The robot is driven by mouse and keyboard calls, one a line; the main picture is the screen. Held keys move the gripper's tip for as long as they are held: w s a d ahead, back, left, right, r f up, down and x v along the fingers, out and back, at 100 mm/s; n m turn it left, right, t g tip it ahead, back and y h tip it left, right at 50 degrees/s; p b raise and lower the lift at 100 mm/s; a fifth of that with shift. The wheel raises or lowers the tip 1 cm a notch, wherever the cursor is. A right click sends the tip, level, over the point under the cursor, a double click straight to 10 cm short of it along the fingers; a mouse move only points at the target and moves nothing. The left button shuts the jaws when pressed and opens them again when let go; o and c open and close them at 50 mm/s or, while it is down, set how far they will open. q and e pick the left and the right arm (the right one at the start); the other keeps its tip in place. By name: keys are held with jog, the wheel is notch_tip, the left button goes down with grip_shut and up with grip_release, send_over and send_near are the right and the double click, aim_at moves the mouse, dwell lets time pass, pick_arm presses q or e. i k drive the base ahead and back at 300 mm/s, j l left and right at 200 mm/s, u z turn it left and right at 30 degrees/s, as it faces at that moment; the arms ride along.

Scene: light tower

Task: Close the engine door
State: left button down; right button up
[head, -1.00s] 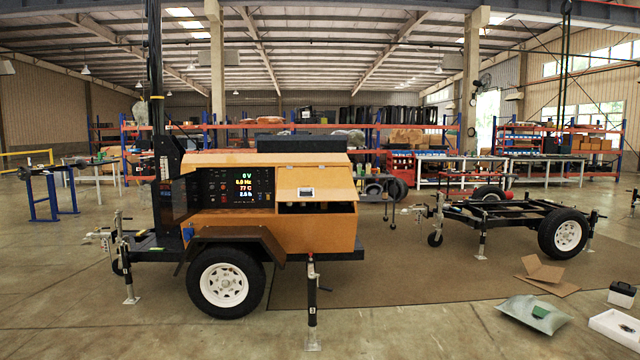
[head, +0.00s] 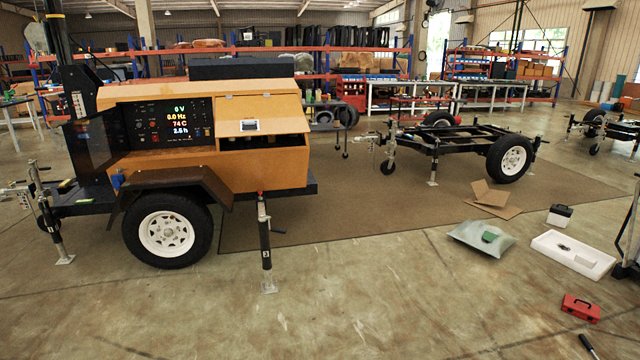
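The light tower (head: 235,174) is an orange trailer unit with a white wheel, standing at the left of the head view. Its engine door (head: 263,128) is the orange panel with a silver latch (head: 249,126), right of the dark control panel (head: 165,124). The door slants outward, and a narrow dark gap (head: 262,141) shows under its lower edge. The control panel display is lit and reads 0 V and 74 C. Neither of my grippers shows in the view.
A jack leg (head: 266,240) stands on the floor in front of the tower. A bare trailer frame (head: 455,141) is behind to the right. A grey-green bag (head: 482,237), cardboard (head: 490,198), a white tray (head: 572,254) and a red toolbox (head: 581,308) lie at right. The front floor is mostly clear.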

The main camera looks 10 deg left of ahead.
aim_at(266, 114)
jog(key=i+j+u, duration=0.15)
jog(key=i, duration=0.95)
jog(key=i+j+u, duration=0.2)
jog(key=i, duration=0.95)
jog(key=k+l, duration=0.05)
jog(key=l, duration=0.05)
